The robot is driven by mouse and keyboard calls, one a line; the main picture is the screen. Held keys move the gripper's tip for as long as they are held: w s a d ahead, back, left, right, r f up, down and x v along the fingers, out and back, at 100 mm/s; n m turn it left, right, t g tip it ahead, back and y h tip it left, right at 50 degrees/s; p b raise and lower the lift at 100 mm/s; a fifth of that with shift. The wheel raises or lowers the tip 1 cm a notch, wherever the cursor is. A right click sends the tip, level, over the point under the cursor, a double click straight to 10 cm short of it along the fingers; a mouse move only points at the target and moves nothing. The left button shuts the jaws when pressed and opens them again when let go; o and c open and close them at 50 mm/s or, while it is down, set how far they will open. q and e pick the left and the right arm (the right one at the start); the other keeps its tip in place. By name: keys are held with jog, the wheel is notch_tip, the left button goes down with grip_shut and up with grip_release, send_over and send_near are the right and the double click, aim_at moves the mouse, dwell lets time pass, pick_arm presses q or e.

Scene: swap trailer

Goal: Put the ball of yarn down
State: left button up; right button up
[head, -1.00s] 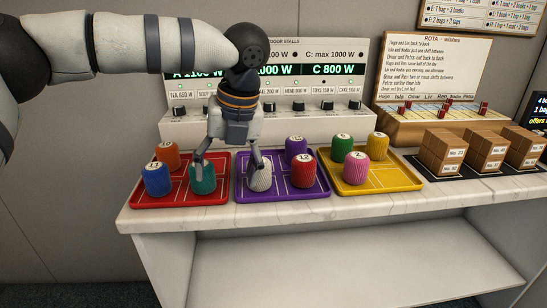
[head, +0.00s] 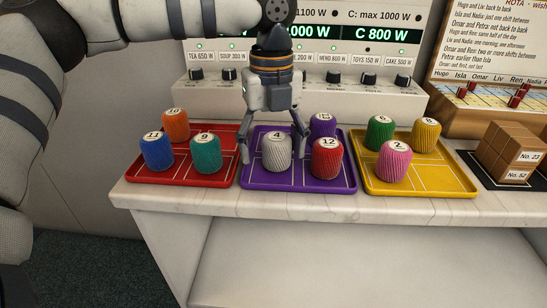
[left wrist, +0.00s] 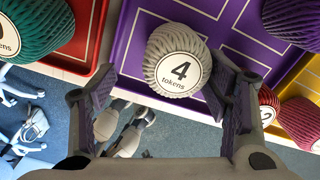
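The white ball of yarn marked 4 (head: 277,155) sits upright in the front left of the purple tray (head: 253,184). In the left wrist view the same ball (left wrist: 178,65) shows its "4 tokens" label. My left gripper (head: 273,153) points down over it, with one finger on each side. The right gripper is not in view.
The red ball 12 (head: 326,159) and a purple ball (head: 322,125) share the purple tray. A red tray (head: 186,180) at left and a yellow tray (head: 440,185) at right hold more yarn balls. A panel with knobs (head: 300,70) stands behind. Brown boxes (head: 510,152) stand at right.

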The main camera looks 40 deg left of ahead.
pick_arm(q)
jog(key=shift+w+f, duration=0.1)
jog(key=shift+f, duration=0.8)
jog(key=shift+r, duration=0.1)
jog(key=c, duration=1.4)
jog(key=shift+o, duration=0.2)
